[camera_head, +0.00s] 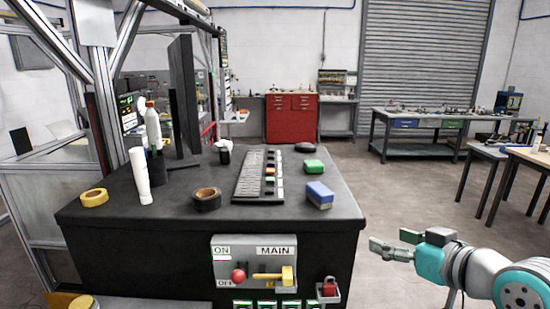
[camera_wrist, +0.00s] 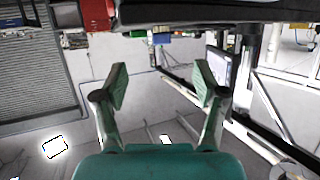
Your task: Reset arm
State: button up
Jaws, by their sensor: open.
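My gripper (camera_head: 391,248) is at the lower right in the head view, to the right of the black cabinet (camera_head: 80,215) and clear of it. Its fingers point left toward the cabinet. In the wrist view the two green-padded fingers of my gripper (camera_wrist: 160,88) stand wide apart with nothing between them. My arm (camera_head: 480,272) reaches in from the right edge. The wrist picture appears upside down.
The cabinet front has a switch panel (camera_head: 254,262). Open floor (camera_head: 400,190) lies to the right.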

jog(key=s+a+f+m+h, duration=0.15)
jog(key=s+f, duration=0.25)
jog(key=f, duration=0.5)
jog(key=s+f+m+t+h, duration=0.15)
jog(key=s+f, duration=0.25)
jog(key=f, duration=0.5)
jog(key=s+a+f+m+h, duration=0.1)
jog(key=s+f+m, duration=0.3)
jog(key=f, duration=0.5)
jog(key=s+f+n+h, duration=0.1)
jog(key=s+f, duration=0.2)
jog(key=s, duration=0.5)
jog(key=s+f+h, duration=0.1)
jog(key=s+f, duration=0.2)
jog(key=s, duration=0.5)
jog(key=s+a+r+n, duration=0.1)
jog(key=s+r+n, duration=0.1)
jog(key=s, duration=1.3)
jog(key=shift+s+a+r+y, duration=0.2)
jog(key=shift+a+r+y, duration=0.1)
jog(key=shift+r, duration=0.05)
jog(key=shift+o, duration=0.5)
